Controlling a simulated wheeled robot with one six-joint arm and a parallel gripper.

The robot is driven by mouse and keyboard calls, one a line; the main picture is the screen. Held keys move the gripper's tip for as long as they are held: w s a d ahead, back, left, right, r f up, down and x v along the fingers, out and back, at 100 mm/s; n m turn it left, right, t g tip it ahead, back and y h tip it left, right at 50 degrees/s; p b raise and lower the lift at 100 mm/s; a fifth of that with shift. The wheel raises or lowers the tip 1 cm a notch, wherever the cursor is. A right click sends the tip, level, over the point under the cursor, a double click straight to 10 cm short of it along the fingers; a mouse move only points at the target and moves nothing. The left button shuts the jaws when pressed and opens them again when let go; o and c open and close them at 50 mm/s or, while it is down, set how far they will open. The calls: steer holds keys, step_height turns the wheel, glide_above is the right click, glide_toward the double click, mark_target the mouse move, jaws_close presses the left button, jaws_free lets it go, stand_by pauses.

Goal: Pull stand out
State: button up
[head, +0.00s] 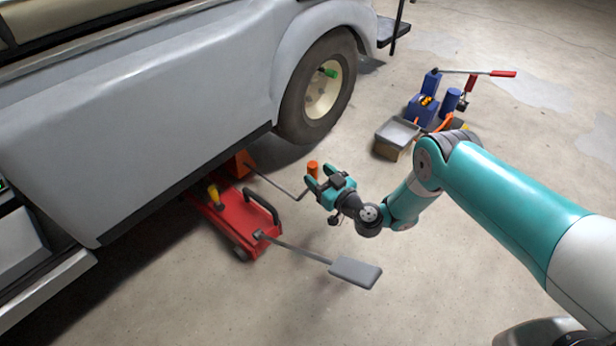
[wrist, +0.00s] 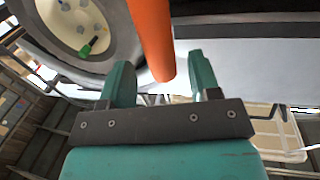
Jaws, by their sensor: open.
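My gripper (head: 319,180) is open beside this grip, fingers toward the cart. In the wrist view, the orange grip (wrist: 151,38) appears between and beyond the open fingers of my gripper (wrist: 160,68), nearer the left finger. I see no finger closed on it. Whether either finger touches it, I cannot tell.
A red floor jack (head: 232,222) with a grey pedal (head: 355,272) stands left of my gripper, partly under the cart (head: 180,100). The cart's wheel (head: 322,90) is behind. Blue equipment (head: 421,108) and a grey tray (head: 397,134) stand at back right.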

steer(key=shift+w+a+f+b, duration=0.35)
steer(key=shift+w+a+b, duration=0.35)
steer(key=shift+b, duration=1.9)
steer(key=shift+w+a+r, duration=0.2)
steer(key=shift+a, duration=0.05)
steer(key=shift+b+x, duration=0.6)
steer(key=shift+x, duration=0.55)
steer(key=shift+r, duration=0.2)
jaws_close()
